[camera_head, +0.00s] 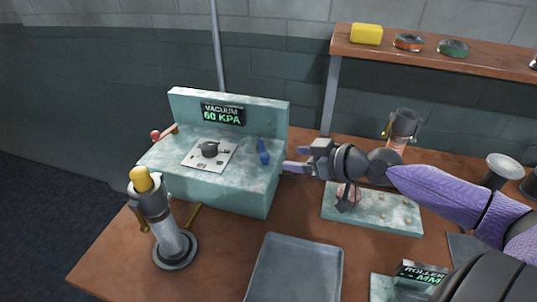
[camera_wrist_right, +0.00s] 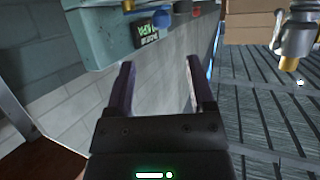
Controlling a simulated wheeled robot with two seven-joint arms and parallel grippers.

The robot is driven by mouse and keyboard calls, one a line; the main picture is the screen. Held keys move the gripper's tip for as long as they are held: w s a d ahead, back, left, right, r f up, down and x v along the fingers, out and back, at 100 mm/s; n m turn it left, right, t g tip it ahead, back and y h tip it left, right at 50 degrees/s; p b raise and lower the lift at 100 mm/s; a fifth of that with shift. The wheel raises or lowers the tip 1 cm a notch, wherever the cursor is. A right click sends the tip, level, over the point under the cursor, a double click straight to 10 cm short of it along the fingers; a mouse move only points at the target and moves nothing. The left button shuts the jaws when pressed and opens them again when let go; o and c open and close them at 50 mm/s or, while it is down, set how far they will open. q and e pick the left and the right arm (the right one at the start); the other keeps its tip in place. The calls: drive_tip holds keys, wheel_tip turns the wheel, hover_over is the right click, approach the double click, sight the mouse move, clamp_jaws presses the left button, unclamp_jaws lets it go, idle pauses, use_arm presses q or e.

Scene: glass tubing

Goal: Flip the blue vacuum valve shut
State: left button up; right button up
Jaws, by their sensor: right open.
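The blue vacuum valve (camera_head: 263,152) is a small upright blue lever on the right part of the pale green marbled vacuum unit (camera_head: 235,187). The unit's display (camera_head: 223,114) reads "VACUUM 60 KPA". My right gripper (camera_head: 297,160) is open and empty, just right of the valve and apart from it, with its fingers pointing left. In the right wrist view the open jaws (camera_wrist_right: 160,68) have nothing between them. A small blue part (camera_wrist_right: 166,12) shows beyond them at the top; I cannot tell if it is the valve. My left gripper is not in view.
A yellow-topped burner (camera_head: 158,215) stands front left. A grey tray (camera_head: 295,268) lies in front. A marbled block (camera_head: 385,211) is below my right arm.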

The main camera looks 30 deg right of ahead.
sight(267, 156)
drive_tip(key=b+x, duration=0.1)
drive_tip(key=x, duration=0.7)
drive_tip(key=shift+w+a+f, duration=0.2)
drive_tip(key=shift+a, duration=0.05)
clamp_jaws()
idle(1.0)
